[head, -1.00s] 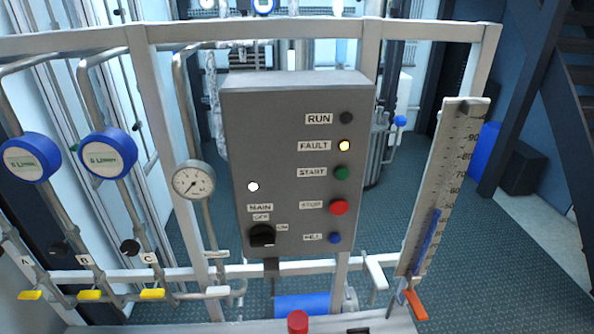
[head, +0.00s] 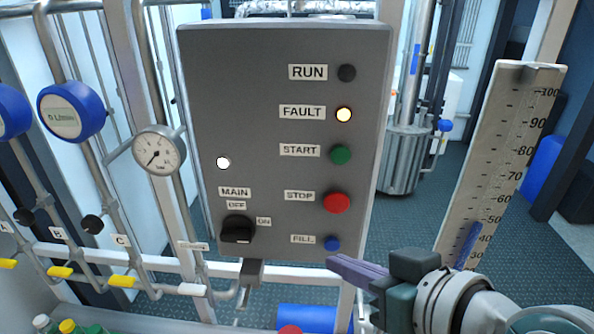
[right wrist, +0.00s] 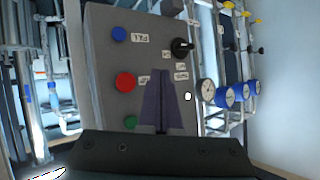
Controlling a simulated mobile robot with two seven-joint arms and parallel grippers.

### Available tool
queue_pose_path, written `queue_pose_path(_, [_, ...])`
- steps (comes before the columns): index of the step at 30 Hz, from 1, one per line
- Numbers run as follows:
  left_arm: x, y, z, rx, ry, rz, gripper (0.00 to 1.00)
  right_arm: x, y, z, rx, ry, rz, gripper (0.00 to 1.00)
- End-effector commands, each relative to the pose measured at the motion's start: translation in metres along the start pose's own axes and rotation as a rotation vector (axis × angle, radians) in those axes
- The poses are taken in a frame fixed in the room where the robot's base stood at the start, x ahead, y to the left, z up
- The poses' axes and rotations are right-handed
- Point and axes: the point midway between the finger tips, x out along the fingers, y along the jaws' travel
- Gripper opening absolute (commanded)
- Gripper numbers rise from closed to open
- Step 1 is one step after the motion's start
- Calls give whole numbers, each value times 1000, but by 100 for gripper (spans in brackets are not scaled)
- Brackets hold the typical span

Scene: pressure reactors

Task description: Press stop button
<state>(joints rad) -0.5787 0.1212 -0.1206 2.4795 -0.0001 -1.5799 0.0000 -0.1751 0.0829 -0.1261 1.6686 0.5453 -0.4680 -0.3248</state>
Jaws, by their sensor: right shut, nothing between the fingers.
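The red stop button (head: 337,202) sits on the right side of the grey control box (head: 285,120), beside its STOP label. It also shows in the right wrist view (right wrist: 125,81), left of the fingers. My right gripper (head: 335,265) is shut and empty. In the head view its purple fingers point left, below the blue fill button (head: 332,243) and near the box's lower edge. In the right wrist view the shut fingers (right wrist: 159,85) reach over the panel. I cannot tell whether they touch it. My left gripper is not in view.
The green start button (head: 340,155) is above the stop button. A black main switch (head: 237,230) is at lower left. A gauge (head: 159,150) and pipes stand left; a tall scale (head: 500,160) stands right.

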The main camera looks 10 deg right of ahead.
Motion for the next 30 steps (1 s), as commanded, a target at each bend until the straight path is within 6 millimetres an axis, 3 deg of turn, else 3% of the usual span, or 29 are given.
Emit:
queue_pose_path(10, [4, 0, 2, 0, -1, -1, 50, 5, 4, -3, -2, 0, 0, 0])
queue_pose_path(30, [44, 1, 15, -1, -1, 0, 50, 59, 43, -42, -2, 0, 0, 0])
